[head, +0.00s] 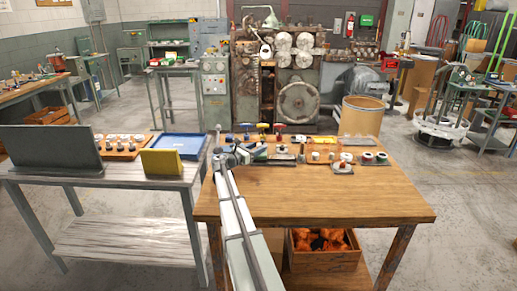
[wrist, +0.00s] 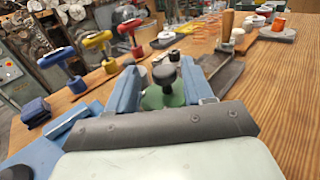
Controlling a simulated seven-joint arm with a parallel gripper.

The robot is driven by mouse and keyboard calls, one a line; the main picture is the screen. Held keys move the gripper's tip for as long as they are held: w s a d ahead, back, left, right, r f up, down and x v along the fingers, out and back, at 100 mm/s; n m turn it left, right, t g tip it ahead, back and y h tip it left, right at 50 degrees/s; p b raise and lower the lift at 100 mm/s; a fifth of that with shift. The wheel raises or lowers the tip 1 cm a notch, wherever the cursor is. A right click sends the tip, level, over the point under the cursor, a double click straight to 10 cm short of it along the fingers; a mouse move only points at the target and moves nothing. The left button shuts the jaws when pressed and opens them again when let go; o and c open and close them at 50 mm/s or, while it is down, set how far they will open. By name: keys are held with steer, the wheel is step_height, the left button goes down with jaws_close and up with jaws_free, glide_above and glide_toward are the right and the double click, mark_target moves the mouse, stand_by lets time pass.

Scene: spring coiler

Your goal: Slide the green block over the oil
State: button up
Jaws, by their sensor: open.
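In the wrist view, a green block (wrist: 165,98) with a dark knob on top sits between the two blue fingers of my gripper (wrist: 160,72). My gripper is open, with one finger on each side of it. Whether either finger touches it I cannot tell. In the head view my gripper (head: 228,153) is low over the left end of the wooden table (head: 340,205), and the green block cannot be made out clearly there.
Blue (wrist: 55,58), yellow (wrist: 97,40) and red (wrist: 130,27) handled tools stand behind my gripper. A yellow stand (head: 161,162) is on the left bench.

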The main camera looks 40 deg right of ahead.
steer(key=a, duration=1.1)
steer(key=shift+a, duration=0.4)
